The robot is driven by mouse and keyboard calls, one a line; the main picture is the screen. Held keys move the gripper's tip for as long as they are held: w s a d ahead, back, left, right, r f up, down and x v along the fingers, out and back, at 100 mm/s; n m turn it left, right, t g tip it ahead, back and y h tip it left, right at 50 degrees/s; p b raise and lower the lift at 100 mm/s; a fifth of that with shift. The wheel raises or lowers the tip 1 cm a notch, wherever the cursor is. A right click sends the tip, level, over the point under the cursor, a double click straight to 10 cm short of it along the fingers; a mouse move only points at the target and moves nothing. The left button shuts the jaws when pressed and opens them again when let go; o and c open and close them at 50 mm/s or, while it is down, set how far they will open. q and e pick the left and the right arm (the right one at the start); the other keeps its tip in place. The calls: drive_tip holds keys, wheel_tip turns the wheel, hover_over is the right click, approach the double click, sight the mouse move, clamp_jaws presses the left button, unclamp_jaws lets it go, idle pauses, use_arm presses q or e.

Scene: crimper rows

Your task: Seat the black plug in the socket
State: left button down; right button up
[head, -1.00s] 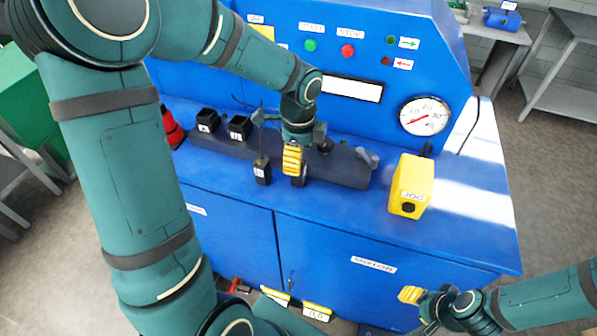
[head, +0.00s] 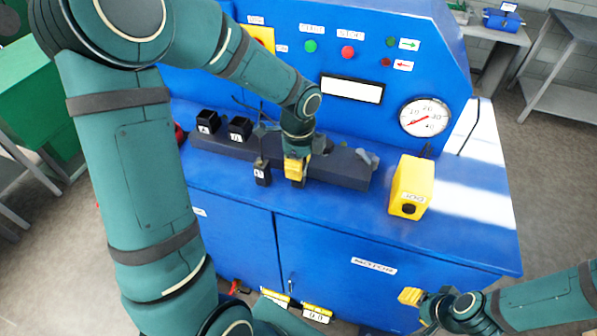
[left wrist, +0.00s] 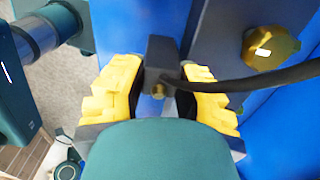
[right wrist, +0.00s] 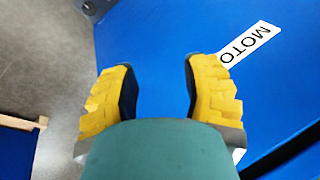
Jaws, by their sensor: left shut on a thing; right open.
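My left gripper (head: 297,168) is shut on the black plug, at the front edge of a dark rail on the blue bench. In the left wrist view the plug (left wrist: 161,62) sits between the yellow fingers (left wrist: 160,95), with a black cable leading off to the right. In the head view a dark block (head: 298,183) shows just below the fingers. I cannot make out the socket or whether the plug touches it. My right gripper (head: 412,297) is open and empty in front of the cabinet; its spread fingers show in the right wrist view (right wrist: 160,95).
The dark rail (head: 340,170) carries black labelled blocks (head: 239,129) at its left. Another labelled black block (head: 262,172) stands just left of my left gripper. A yellow button box (head: 411,187) stands to the right. The panel with gauge (head: 424,117) rises behind. The bench's front right is clear.

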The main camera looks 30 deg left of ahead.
use_arm(q)
wheel_tip(320, 180, up, 10)
drive_tip(key=shift+f+p, duration=0.25)
drive_tip(key=shift+p, duration=0.05)
drive_tip(key=shift+r, duration=0.25)
